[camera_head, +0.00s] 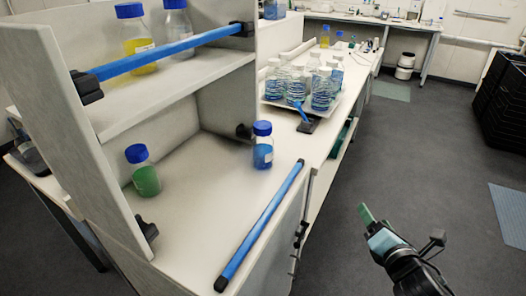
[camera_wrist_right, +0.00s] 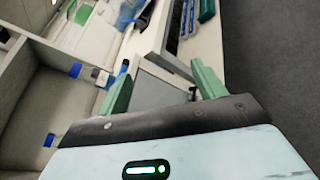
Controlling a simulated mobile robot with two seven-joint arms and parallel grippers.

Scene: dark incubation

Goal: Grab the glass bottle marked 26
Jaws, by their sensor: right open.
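A bottle with blue liquid, a blue cap and a white label (camera_head: 263,150) stands upright on the lower shelf near its right end. A green-liquid bottle (camera_head: 145,178) with a blue cap stands to its left on that shelf. I cannot read a number on any bottle, so I cannot tell which is 26. My right gripper (camera_head: 372,226) is open and empty, over the floor right of the shelf, apart from all bottles. In the right wrist view its green fingers (camera_wrist_right: 163,86) are spread, with a blue-capped bottle (camera_wrist_right: 93,74) beyond to the left. My left gripper is not in view.
The upper shelf holds a yellow-liquid bottle (camera_head: 138,45) and a clear one (camera_head: 177,28) behind a blue rail (camera_head: 165,52). Another blue rail (camera_head: 262,222) edges the lower shelf. A tray (camera_head: 338,103) of several bottles stands on the bench behind.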

